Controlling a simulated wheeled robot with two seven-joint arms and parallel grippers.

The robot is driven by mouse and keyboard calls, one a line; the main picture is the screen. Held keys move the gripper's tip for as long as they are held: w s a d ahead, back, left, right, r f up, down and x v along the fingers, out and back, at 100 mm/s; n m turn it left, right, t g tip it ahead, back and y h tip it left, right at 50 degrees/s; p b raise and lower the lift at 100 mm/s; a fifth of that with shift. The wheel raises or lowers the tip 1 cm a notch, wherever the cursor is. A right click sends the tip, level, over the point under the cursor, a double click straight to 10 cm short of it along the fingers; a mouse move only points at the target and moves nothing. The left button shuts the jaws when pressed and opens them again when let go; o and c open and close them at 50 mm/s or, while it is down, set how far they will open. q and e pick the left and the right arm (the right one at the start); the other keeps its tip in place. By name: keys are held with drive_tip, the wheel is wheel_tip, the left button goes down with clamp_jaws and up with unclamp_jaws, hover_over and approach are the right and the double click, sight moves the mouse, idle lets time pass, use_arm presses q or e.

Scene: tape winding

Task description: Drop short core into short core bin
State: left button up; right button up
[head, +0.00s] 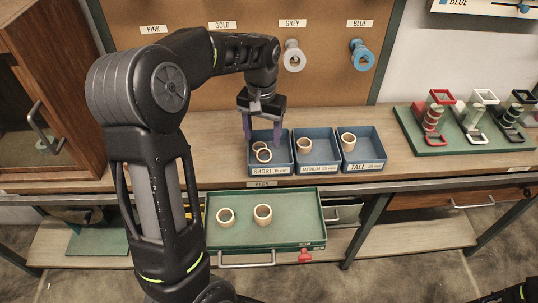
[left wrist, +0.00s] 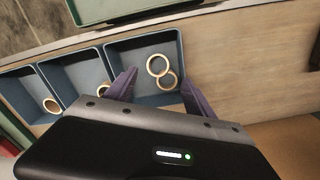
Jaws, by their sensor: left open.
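The short core bin (head: 285,168) is the left one of three blue bins, labelled SHORT. Two pale ring-shaped short cores lie in it: the front one (head: 264,155) and one behind it (head: 260,146). In the left wrist view, the two rings overlap in the bin, one ring (left wrist: 157,65) beside the other (left wrist: 168,80). My left gripper (head: 262,138) is open above the short bin, its purple fingers pointing down on either side with nothing between them. In the left wrist view, its fingers (left wrist: 158,92) frame the bin's near part. My right gripper does not show.
The medium bin (head: 316,170) and tall bin (head: 364,165) stand to the right, with cores inside. An open green tray (head: 285,228) in front holds two more cores (head: 225,216) (head: 263,213). A pegboard with grey (head: 293,57) and blue (head: 361,55) spools rises behind.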

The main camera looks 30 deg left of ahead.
use_arm(q)
wheel_tip(320, 180, up, 7)
drive_tip(key=shift+f, duration=0.2)
idle(0.8)
